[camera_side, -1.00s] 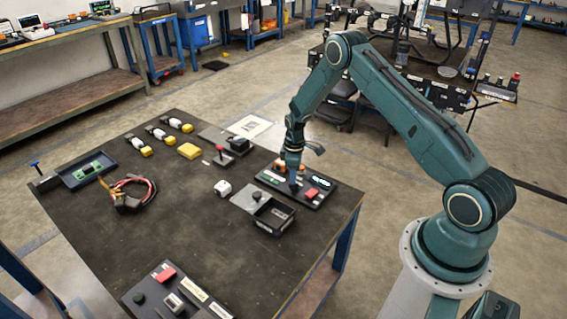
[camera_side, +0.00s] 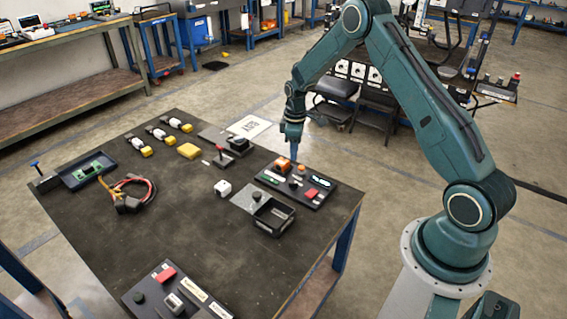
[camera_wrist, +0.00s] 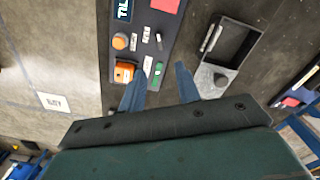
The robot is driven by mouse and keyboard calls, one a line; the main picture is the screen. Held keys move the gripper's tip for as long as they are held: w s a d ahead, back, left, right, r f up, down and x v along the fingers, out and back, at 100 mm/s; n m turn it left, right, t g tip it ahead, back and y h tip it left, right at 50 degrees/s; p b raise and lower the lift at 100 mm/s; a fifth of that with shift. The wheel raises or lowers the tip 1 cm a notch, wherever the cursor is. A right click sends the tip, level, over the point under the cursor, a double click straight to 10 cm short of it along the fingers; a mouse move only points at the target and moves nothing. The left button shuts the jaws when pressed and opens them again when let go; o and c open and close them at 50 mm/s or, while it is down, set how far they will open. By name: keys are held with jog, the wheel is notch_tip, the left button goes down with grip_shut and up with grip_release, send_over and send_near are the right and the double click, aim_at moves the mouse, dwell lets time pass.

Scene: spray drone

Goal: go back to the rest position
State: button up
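My gripper (camera_side: 293,154) is raised above the far edge of a black control panel in the side view. In the wrist view its two blue fingers (camera_wrist: 161,80) stand apart with nothing between them, so it is open. The control panel (camera_side: 298,190) lies on the dark table and carries an orange block (camera_side: 282,165), a round orange knob (camera_side: 301,170) and a red patch (camera_side: 311,193). The panel also shows in the wrist view (camera_wrist: 150,50). A white card (camera_side: 249,126) with short dark lettering lies beyond the table's far edge.
Another panel (camera_side: 172,290) lies at the front. Air around my gripper looks clear.

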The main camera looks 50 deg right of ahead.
jog(key=shift+r, duration=0.1)
jog(key=s+a+r+m+t, duration=0.1)
jog(key=s+a+r, duration=0.25)
jog(key=r, duration=0.45)
jog(key=s+a+r+m+t, duration=0.1)
jog(key=s+a+r, duration=0.25)
jog(key=r, duration=0.45)
jog(key=s+a+r+t, duration=0.15)
jog(key=a+r, duration=0.25)
jog(key=r, duration=0.4)
jog(key=s+a+r+m, duration=0.1)
jog(key=s+a+r, duration=0.1)
jog(key=s, duration=0.5)
jog(key=s+a+r+m+t, duration=0.1)
jog(key=s+a+r, duration=0.1)
jog(key=s, duration=0.5)
jog(key=s+a+r+m+t, duration=0.1)
jog(key=s+a, duration=0.3)
jog(key=s, duration=0.4)
jog(key=shift+r, duration=0.6)
